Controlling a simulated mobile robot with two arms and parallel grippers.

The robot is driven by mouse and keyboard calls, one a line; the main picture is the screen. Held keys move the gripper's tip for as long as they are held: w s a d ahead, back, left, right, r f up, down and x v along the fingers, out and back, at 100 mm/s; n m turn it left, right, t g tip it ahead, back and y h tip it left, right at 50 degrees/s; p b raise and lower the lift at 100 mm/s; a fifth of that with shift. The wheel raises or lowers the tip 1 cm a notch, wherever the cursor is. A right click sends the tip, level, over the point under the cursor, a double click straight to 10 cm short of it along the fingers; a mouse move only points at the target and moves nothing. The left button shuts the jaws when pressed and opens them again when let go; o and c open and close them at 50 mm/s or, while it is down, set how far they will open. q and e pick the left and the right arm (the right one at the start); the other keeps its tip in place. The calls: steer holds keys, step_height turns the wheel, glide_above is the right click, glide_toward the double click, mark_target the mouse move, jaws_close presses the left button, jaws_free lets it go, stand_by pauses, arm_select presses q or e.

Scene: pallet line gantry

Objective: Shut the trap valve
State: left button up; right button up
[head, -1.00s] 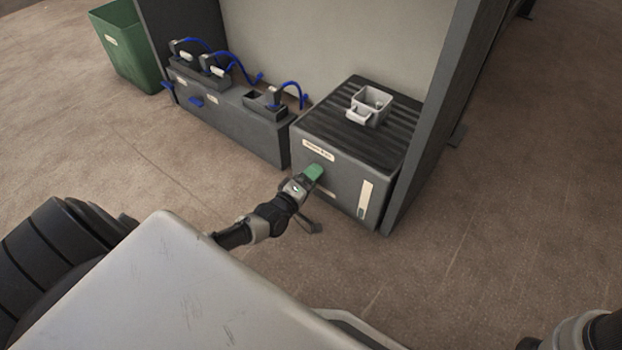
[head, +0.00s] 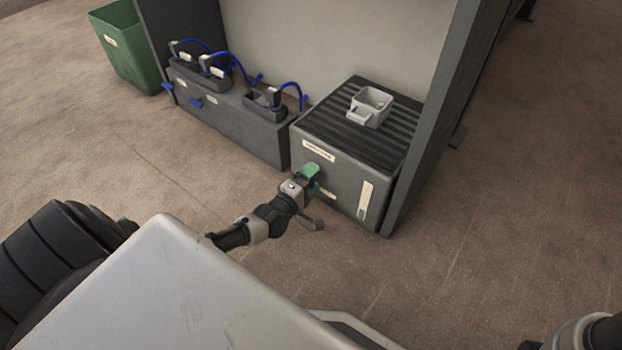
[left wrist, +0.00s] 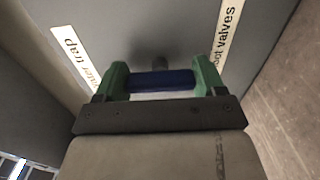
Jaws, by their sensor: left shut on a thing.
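My left gripper (head: 309,178) reaches the front of a grey cabinet (head: 345,190) below its upper label. In the left wrist view its green fingers (left wrist: 162,82) are shut on a blue valve handle (left wrist: 160,80), one finger at each end. The handle lies crosswise in that view, in front of a short grey stem (left wrist: 159,62) on the grey panel. A label reading "water trap" (left wrist: 76,55) is on the left there. In the head view the gripper hides the handle. My right gripper is out of view; only part of that arm shows at lower right.
A ribbed top carries a small grey cup (head: 369,107). Left of the cabinet stands a low grey unit (head: 245,132) with blue hoses (head: 292,86) and blue levers. A dark post (head: 428,130) rises close on the right. A green bin (head: 127,50) stands far left. The front floor is open.

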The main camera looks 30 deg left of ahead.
arm_select(q)
steer(key=o, duration=0.9)
steer(key=shift+s+p, duration=0.3)
steer(key=shift+s, duration=0.05)
steer(key=s+p, duration=0.1)
steer(key=s, duration=0.2)
steer(key=s+p, duration=0.2)
steer(key=s, duration=0.1)
steer(key=s+a+p, duration=0.1)
steer(key=s+p, duration=0.1)
steer(key=s, duration=0.2)
steer(key=shift+s, duration=0.1)
